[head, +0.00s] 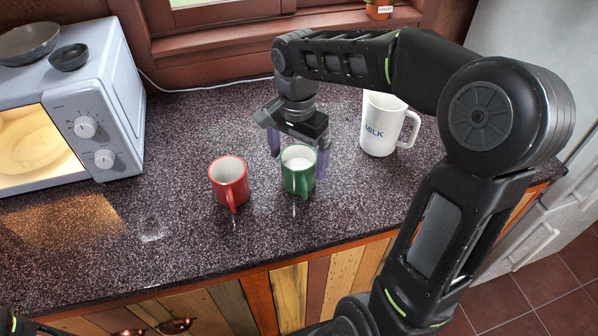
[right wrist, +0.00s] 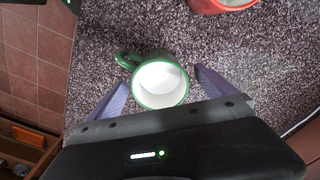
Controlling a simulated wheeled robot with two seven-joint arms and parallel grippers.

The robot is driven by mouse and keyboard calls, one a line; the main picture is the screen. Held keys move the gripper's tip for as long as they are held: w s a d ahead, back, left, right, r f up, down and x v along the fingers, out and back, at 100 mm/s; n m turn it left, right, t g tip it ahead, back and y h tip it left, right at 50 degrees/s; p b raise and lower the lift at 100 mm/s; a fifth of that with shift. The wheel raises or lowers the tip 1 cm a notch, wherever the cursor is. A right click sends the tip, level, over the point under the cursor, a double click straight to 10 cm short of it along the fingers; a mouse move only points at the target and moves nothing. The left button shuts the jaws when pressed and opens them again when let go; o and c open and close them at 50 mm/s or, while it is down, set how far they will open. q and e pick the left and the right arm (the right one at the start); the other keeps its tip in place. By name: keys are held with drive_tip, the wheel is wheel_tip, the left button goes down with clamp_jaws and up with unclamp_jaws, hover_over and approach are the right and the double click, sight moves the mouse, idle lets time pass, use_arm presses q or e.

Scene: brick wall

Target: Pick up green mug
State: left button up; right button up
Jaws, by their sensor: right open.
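The green mug (head: 299,181) stands upright on the dark speckled counter, its handle facing the counter's front edge. Its inside is white. In the right wrist view the green mug (right wrist: 160,84) shows from above, between the fingertips, with its handle at the upper left. My right gripper (head: 298,165) is open, its two purple fingers pointing down on either side of the mug. The fingers also show in the right wrist view (right wrist: 163,88); I cannot tell whether they touch the mug. Only a bit of my left arm may show at the lower left corner; its gripper is not visible.
A red mug (head: 229,183) stands close to the left of the green mug. A white milk jug (head: 381,124) stands behind it to the right. A microwave (head: 80,105) with bowls on top is at the left. The counter (head: 150,215) is clear in front of the microwave.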

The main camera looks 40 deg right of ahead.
drive_tip(key=shift+f+p, duration=0.55)
drive_tip(key=shift+f, duration=2.1)
drive_tip(key=shift+c, duration=0.3)
drive_tip(key=c, duration=1.9)
